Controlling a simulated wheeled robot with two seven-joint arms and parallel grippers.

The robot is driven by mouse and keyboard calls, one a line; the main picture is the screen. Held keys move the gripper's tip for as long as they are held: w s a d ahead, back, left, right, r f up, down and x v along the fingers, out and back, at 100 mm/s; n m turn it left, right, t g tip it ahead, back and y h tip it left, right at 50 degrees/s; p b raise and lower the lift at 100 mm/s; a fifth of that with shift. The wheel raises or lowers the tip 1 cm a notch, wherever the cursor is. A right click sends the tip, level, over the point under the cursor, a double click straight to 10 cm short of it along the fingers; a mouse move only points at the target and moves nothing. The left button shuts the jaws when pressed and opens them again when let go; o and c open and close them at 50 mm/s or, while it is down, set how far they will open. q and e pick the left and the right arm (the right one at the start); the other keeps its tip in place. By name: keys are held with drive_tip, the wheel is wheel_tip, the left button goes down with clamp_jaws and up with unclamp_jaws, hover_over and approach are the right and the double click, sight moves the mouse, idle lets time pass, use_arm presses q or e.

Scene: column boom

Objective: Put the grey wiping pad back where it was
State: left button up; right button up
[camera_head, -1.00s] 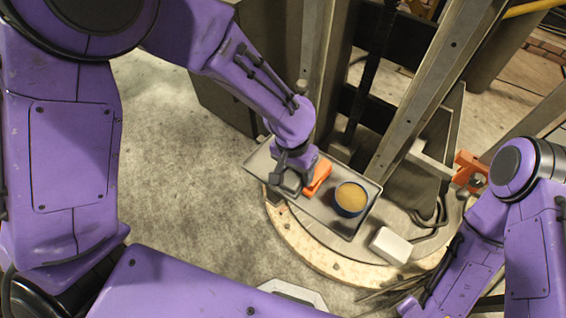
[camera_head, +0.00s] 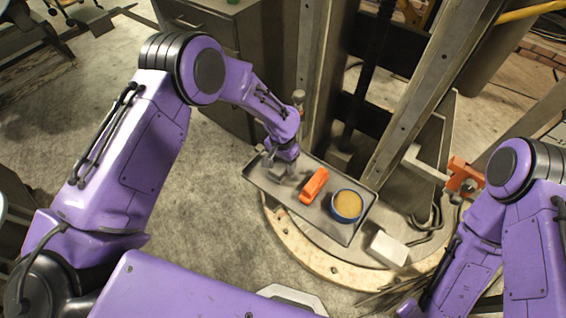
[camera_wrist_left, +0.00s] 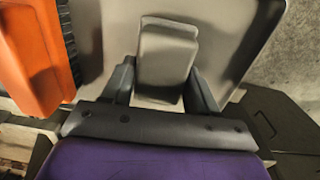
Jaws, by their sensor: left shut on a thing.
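The grey wiping pad (camera_wrist_left: 165,55) shows between the fingers of my left gripper (camera_wrist_left: 162,88) in the left wrist view. The gripper is shut on it. In the head view my left gripper (camera_head: 282,166) is at the upper left end of a metal tray (camera_head: 328,222), and it largely hides the pad there. The tray floor (camera_wrist_left: 228,40) shows behind the pad in the wrist view; I cannot tell whether the pad touches it. My right arm is at the right of the head view; its gripper is not in view.
An orange brush-like tool (camera_head: 314,186) lies on the tray beside the pad. A blue bowl with tan contents (camera_head: 347,205) stands at the tray's right part. A white block (camera_head: 389,248) sits on the round base (camera_head: 300,245) outside the tray. Steel column rails (camera_head: 425,95) rise behind.

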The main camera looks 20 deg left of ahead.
use_arm(q)
drive_tip(key=shift+f, duration=0.2)
drive_tip(key=o, duration=0.9)
drive_tip(key=shift+o, duration=0.2)
wheel_tip(320, 180, up, 12)
drive_tip(key=b, duration=0.1)
drive_tip(key=shift+w+a, duration=0.15)
drive_tip(key=shift+w, duration=0.05)
